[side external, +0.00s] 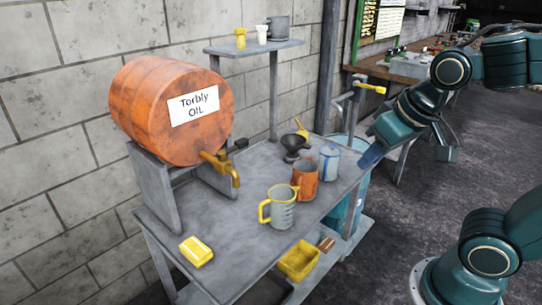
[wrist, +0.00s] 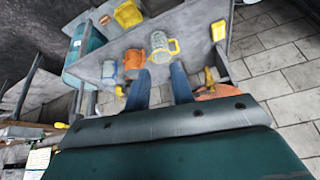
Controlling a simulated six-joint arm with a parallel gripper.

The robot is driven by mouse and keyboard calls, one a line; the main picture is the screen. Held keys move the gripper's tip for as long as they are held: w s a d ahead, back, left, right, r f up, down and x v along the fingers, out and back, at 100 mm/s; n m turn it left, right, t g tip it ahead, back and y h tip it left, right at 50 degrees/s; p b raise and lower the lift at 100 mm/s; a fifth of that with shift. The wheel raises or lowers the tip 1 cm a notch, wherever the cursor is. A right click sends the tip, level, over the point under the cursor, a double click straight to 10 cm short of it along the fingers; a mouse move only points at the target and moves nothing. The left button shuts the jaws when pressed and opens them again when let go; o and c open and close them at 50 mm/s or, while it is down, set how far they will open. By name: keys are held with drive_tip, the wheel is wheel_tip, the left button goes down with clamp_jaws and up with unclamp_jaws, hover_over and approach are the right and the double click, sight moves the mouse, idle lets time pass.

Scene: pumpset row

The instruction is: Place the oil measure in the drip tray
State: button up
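The oil measure (side external: 281,212), a grey ribbed jug with a yellow handle, stands upright on the bench near its front edge. It also shows in the wrist view (wrist: 160,48), beyond my fingertips. A yellow open tray (side external: 299,261), seemingly the drip tray, sits on the lower shelf below the bench front. It also shows in the wrist view (wrist: 128,14). My gripper (wrist: 160,78) is open, its two blue fingers apart with nothing held. In the side view my gripper (side external: 372,155) is right of the bench items, apart from the oil measure.
An orange mug (side external: 305,179), a blue-and-white can (side external: 329,162) and a dark funnel (side external: 294,146) stand behind the oil measure. An orange oil drum (side external: 175,108) with a brass tap is on the left. A yellow block (side external: 196,251) lies at the front left. A blue barrel (side external: 350,190) stands right.

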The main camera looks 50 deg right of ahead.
drive_tip(key=w+d+f+m+h, duration=0.2)
drive_tip(key=w+f+m+h, duration=0.15)
drive_tip(key=w+f, duration=0.4)
drive_tip(key=t+h, duration=0.3)
drive_tip(key=t, duration=0.3)
approach(261, 211)
drive_tip(key=shift+s+a+r, duration=0.3)
drive_tip(key=shift+s+a, duration=0.05)
drive_tip(key=shift+s, duration=0.2)
drive_tip(key=shift+x, duration=4.35)
drive_tip(key=shift+x, duration=2.55)
